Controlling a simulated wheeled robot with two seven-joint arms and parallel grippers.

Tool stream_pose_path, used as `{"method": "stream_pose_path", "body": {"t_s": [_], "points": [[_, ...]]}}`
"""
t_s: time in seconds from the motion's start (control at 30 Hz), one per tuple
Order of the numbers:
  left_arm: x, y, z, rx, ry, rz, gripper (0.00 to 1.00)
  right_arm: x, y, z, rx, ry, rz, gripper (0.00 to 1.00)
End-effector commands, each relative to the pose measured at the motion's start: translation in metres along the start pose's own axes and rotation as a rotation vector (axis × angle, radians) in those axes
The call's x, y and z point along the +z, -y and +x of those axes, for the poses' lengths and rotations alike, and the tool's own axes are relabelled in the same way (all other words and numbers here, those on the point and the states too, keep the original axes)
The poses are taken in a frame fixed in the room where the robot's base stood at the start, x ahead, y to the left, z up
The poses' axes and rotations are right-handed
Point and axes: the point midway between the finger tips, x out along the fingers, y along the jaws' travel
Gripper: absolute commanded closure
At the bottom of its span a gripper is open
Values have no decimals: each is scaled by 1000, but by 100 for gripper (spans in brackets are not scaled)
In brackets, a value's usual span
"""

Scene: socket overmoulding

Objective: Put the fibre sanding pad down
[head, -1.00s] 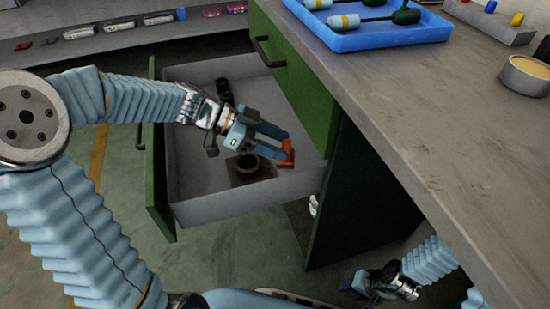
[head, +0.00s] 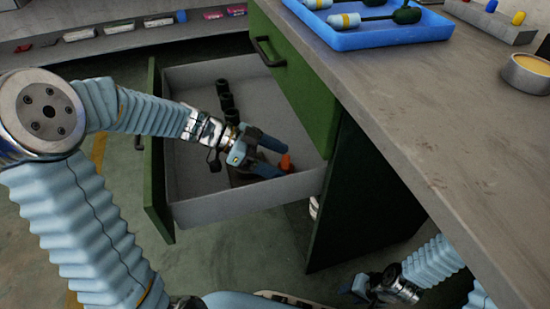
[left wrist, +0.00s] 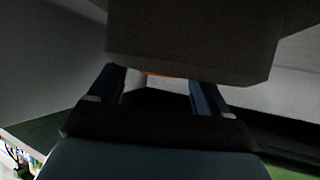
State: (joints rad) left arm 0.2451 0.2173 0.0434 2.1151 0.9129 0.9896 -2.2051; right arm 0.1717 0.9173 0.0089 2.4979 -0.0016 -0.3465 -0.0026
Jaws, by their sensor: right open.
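An orange-red piece, which I take to be the fibre sanding pad (head: 286,162), is in the open drawer (head: 255,203) near its front right corner. Only part of it shows; whether it rests on the drawer floor is hard to tell. My left gripper (head: 275,158) reaches down into the drawer with its fingers spread, the pad at their tips. In the left wrist view the two fingers stand apart, with a thin orange edge of the pad (left wrist: 157,74) between them below a large grey block. My right gripper (head: 362,286) is open and low beside the workbench.
Above right, the workbench top (head: 430,130) carries a blue tray (head: 385,39) and a round tin (head: 527,74).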

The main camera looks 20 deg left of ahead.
Motion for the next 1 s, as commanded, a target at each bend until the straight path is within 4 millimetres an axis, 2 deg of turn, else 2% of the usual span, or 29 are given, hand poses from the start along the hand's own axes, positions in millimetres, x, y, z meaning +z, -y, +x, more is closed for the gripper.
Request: {"method": "stream_pose_path", "body": {"t_s": [0.33,0.7,0.83,1.0], "points": [[-4,0,-3,0,0,-1,22,0,2,-6,1,-1,0,57],[-2,1,-66,-3,0,0,22,0,2,-6,1,-2,0,57],[-2,0,-75,-1,0,-1,22,0,2,-6,1,-2,0,57],[-2,0,-76,0,0,-1,22,0,2,-6,1,-2,0,57]]}}
